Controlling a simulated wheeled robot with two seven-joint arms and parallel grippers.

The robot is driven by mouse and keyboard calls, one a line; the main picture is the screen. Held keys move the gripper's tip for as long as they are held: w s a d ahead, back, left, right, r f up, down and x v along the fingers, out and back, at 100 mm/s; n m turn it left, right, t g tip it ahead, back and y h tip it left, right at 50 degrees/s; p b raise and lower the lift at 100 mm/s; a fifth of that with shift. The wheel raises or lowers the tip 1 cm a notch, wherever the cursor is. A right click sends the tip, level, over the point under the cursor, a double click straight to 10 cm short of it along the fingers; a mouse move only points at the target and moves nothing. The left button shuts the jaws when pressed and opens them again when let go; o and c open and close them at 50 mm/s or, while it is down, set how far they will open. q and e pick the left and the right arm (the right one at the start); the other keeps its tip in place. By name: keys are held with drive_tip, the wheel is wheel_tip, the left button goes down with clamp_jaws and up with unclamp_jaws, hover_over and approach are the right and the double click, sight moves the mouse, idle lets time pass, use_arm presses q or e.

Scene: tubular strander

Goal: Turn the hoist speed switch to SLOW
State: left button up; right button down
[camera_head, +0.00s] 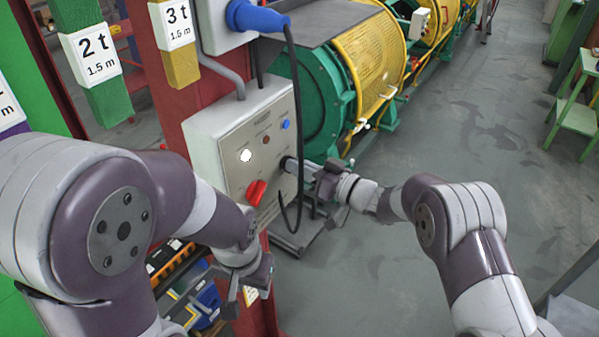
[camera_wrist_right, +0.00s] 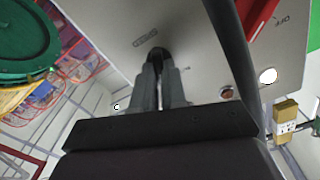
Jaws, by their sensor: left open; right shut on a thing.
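A grey control box (camera_head: 228,145) is mounted on the red post. Its front panel carries a small black switch knob (camera_head: 285,162) at the right edge, and my right gripper (camera_head: 300,167) reaches it from the right. In the right wrist view, the fingers (camera_wrist_right: 160,82) are shut on the black knob (camera_wrist_right: 156,55). A small label (camera_wrist_right: 146,37) sits beside the knob; I cannot read it surely, nor tell which way the knob points. My left gripper (camera_head: 248,280) is open and empty, low in front of the post, apart from the box.
The panel also has a large red rotary switch (camera_head: 256,193), a white lamp (camera_head: 245,156) and a blue button (camera_head: 285,124). A black cable (camera_head: 295,90) hangs from the blue plug (camera_head: 257,17) across the panel's right side. The green and yellow machine (camera_head: 365,65) stands behind; open floor lies right.

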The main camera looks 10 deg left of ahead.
drive_tip(key=shift+s+f+n+b, duration=0.1)
drive_tip(key=shift+n+b, duration=2.45)
drive_tip(key=shift+b, duration=0.6)
drive_tip(key=shift+s+f+n+b, duration=0.1)
drive_tip(key=shift+n+b, duration=2.45)
drive_tip(key=shift+b, duration=0.6)
drive_tip(key=c, duration=1.3)
unclamp_jaws()
drive_tip(key=shift+o, duration=0.6)
drive_tip(key=shift+r, duration=0.15)
drive_tip(key=shift+d, duration=0.1)
drive_tip(key=b+v, duration=0.4)
drive_tip(key=v, duration=0.8)
drive_tip(key=shift+d, duration=0.25)
